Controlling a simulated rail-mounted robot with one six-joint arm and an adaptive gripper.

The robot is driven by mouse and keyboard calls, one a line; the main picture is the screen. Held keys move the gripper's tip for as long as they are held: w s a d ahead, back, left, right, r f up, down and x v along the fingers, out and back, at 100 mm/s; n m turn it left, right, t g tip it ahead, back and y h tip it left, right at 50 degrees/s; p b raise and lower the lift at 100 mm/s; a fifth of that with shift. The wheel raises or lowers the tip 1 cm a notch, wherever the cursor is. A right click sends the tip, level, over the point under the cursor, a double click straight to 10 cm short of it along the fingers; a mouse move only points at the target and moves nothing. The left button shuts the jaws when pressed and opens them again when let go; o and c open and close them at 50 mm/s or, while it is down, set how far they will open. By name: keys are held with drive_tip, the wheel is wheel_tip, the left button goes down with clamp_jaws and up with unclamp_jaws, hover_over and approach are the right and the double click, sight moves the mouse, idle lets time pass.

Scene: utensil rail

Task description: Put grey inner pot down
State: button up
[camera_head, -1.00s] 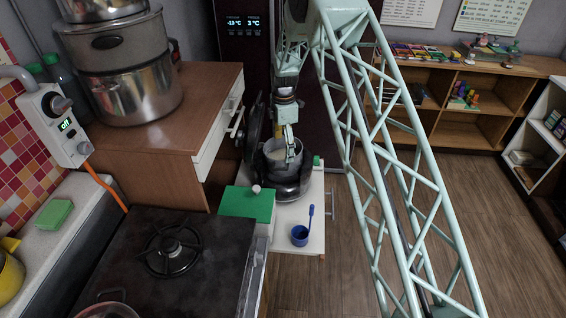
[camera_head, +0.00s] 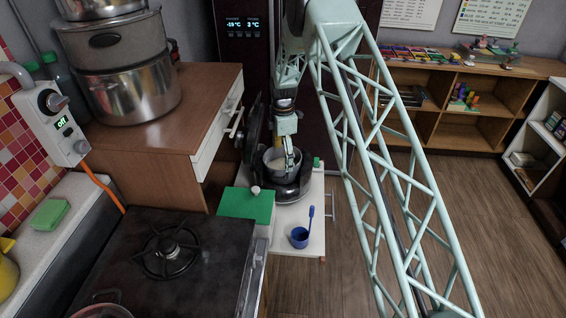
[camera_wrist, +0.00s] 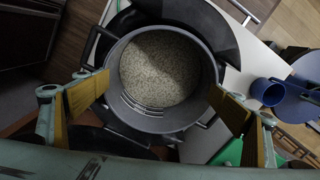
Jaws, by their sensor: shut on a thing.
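The grey inner pot (camera_wrist: 124,72) holds pale, speckled grains. It also shows in the head view (camera_head: 270,163), at or just above the opening of a dark rice cooker (camera_head: 290,193). In the wrist view the cooker (camera_wrist: 215,30) surrounds the pot. My gripper (camera_wrist: 158,97) is shut on the pot, with yellow-padded fingers at its left and right sides. It also shows in the head view (camera_head: 289,158). I cannot tell whether the pot touches the cooker's bottom. The open cooker lid (camera_head: 254,130) stands up at the left.
The cooker stands on a small white table (camera_head: 283,241). A wooden cabinet (camera_head: 160,150) is at the left. Open floor (camera_head: 400,250) lies to the right.

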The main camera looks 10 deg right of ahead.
drive_tip(key=shift+f+b, duration=0.3)
drive_tip(key=shift+f, duration=0.85)
drive_tip(key=o, duration=2)
drive_tip(key=shift+f, duration=0.1)
drive_tip(key=shift+f, duration=0.15)
wheel_tip(320, 180, up, 14)
drive_tip(key=shift+w+f+p, duration=0.1)
drive_tip(key=shift+p, duration=1.05)
